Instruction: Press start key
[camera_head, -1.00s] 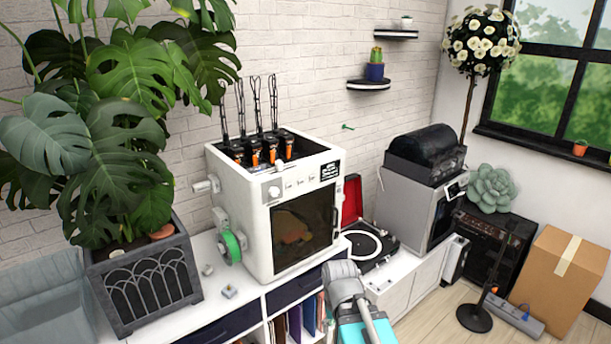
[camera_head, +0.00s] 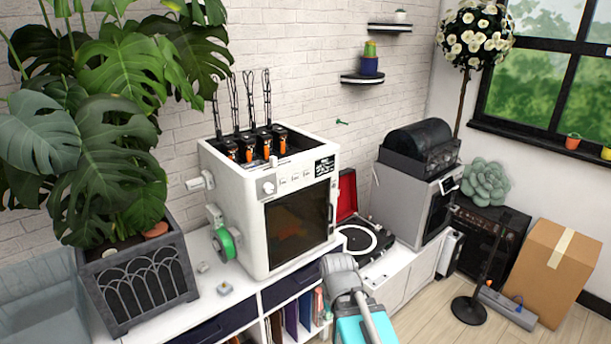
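A white 3D printer (camera_head: 235,235) stands on the white cabinet, with a dark glass door (camera_head: 297,217) in its front. Its upper front panel has a round knob (camera_head: 268,187), a row of small keys (camera_head: 295,179) and a small dark display (camera_head: 325,165). The key labels are too small to read, so I cannot tell which is the start key. My arm, grey and teal, rises from the bottom edge in front of the cabinet, below and right of the printer. My gripper does not show.
A large potted plant (camera_head: 140,285) stands left of the printer. A turntable (camera_head: 362,240) with a raised red lid and a silver machine (camera_head: 405,205) stand to its right. Small loose parts (camera_head: 224,288) lie on the cabinet top (camera_head: 250,292). A cardboard box (camera_head: 553,265) stands on the floor at right.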

